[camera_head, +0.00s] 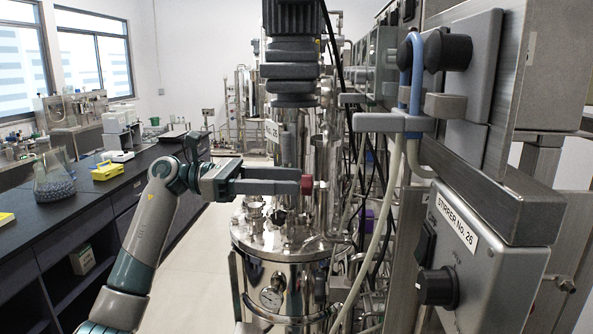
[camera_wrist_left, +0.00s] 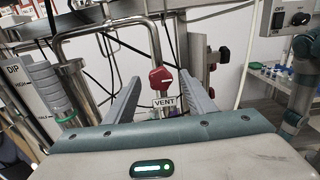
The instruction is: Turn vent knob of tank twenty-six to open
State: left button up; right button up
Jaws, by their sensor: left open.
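The red vent knob (camera_head: 307,184) sits above the lid of the steel tank (camera_head: 283,246), at the fingertips of my left gripper (camera_head: 298,181). In the left wrist view the knob (camera_wrist_left: 160,77) stands upright on a metal pipe, above a white tag (camera_wrist_left: 166,103) reading VENT. It lies between the two grey fingers of my open left gripper (camera_wrist_left: 159,82), with visible gaps on both sides. My right gripper is not in view.
A grey control box labelled STIRRER No. 26 (camera_head: 457,221) stands close on the right, with hoses and cables beside it. A dark bench (camera_head: 60,222) with a flask (camera_head: 53,181) runs along the left. A dip label (camera_wrist_left: 15,72) stands left of the fingers in the wrist view.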

aim_at(307, 184)
pick_arm(q)
jog(key=shift+d+p, duration=0.35)
jog(key=shift+d, duration=0.9)
jog(key=c, duration=1.1)
jog(key=shift+o, duration=0.3)
